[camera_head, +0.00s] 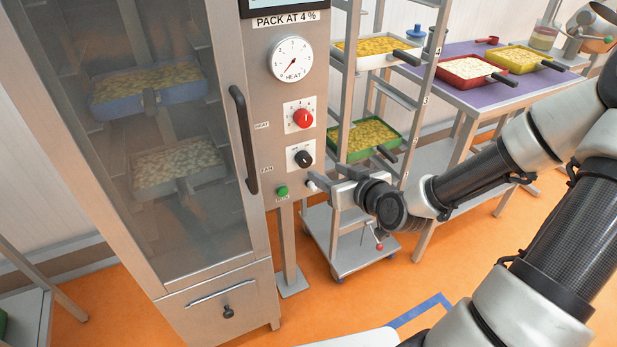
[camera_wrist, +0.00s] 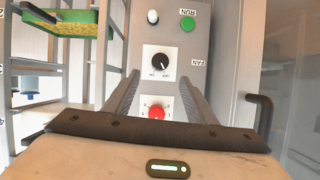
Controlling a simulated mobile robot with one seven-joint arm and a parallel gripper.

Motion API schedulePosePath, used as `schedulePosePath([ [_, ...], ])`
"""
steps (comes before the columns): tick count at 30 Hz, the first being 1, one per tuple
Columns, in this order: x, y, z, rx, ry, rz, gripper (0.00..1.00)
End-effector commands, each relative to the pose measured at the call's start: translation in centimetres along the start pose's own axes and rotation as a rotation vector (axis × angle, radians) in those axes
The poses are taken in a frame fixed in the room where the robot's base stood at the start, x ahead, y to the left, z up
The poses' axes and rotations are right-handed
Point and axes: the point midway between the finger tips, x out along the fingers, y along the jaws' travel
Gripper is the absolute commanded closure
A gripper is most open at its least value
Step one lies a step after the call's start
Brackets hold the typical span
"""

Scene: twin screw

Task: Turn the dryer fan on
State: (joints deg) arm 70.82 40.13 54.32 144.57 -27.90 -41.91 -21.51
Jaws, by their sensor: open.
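The dryer's black fan knob (camera_head: 304,158) sits on a white plate on the control panel, above the green run button (camera_head: 282,191). In the wrist view, which is upside down, the fan knob (camera_wrist: 160,62) shows between and beyond the fingertips. Its white mark points to the lower right there; the small labels are hard to read. My gripper (camera_head: 322,183) is just right of the panel, a little below the fan knob. In the wrist view my gripper (camera_wrist: 161,76) is open and empty, its two dark fingers apart. I see no contact with the knob.
The red heat knob (camera_head: 303,118) and heat gauge (camera_head: 292,60) are above the fan knob. A black door handle (camera_head: 244,140) stands out left of the panel. A tray rack (camera_head: 408,100) stands close on the right, with a green tray (camera_head: 368,139).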

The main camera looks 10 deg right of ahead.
Motion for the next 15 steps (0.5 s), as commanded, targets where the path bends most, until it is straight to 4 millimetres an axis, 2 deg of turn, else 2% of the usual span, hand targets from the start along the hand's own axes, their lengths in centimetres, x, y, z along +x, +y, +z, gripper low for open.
schedulePosePath([
  [3,2.8,-0.2,0.3,0.001,0.001,-0.005,0.49],
  [9,7.1,-0.2,0.2,0.001,0.001,-0.004,0.49],
  [15,10.2,-0.1,0.1,0.002,0.0,-0.002,0.49],
])
